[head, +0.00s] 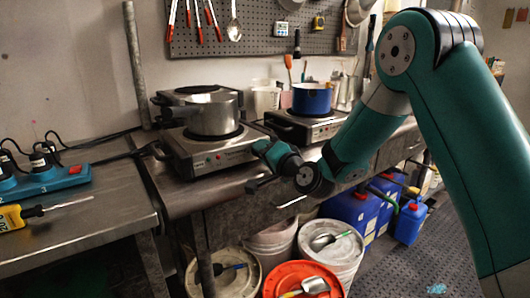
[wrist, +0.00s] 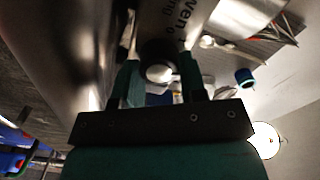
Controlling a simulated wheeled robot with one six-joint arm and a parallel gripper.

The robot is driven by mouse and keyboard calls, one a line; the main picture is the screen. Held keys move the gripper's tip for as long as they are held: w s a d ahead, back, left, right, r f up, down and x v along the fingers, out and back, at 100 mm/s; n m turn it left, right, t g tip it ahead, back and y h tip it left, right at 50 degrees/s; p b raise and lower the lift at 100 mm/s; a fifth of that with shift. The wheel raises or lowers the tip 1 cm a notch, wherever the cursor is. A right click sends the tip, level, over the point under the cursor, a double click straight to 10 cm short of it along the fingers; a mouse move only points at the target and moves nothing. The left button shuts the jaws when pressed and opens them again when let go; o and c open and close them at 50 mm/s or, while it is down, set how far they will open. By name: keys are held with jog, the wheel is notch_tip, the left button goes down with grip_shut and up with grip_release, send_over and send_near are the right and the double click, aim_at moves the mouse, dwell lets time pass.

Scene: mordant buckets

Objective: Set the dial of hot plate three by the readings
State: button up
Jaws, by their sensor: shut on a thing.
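The front hot plate (head: 222,157), a steel box with small red lights, carries a steel pot (head: 213,116). My gripper (head: 260,147) is at the right end of its front face. In the wrist view my gripper's fingers (wrist: 160,85) are shut on a dark round knob (wrist: 157,52), apparently the dial. The dial's pointer and marks cannot be made out, and the head view hides it behind my gripper. Another hot plate (head: 305,127) stands to the right under a blue pot (head: 312,99). A third (head: 186,91) is partly hidden behind. I cannot read any plate number.
A blue power strip (head: 48,181) with plugs and a yellow-handled screwdriver (head: 12,216) lie on the left bench. Small displays (head: 280,29) hang on the pegboard, unreadable. Buckets (head: 338,247) and blue jugs (head: 410,222) stand below the bench.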

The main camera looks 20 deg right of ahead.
jog(key=shift+d, duration=0.1)
jog(key=o, duration=0.9)
jog(key=shift+f, duration=0.1)
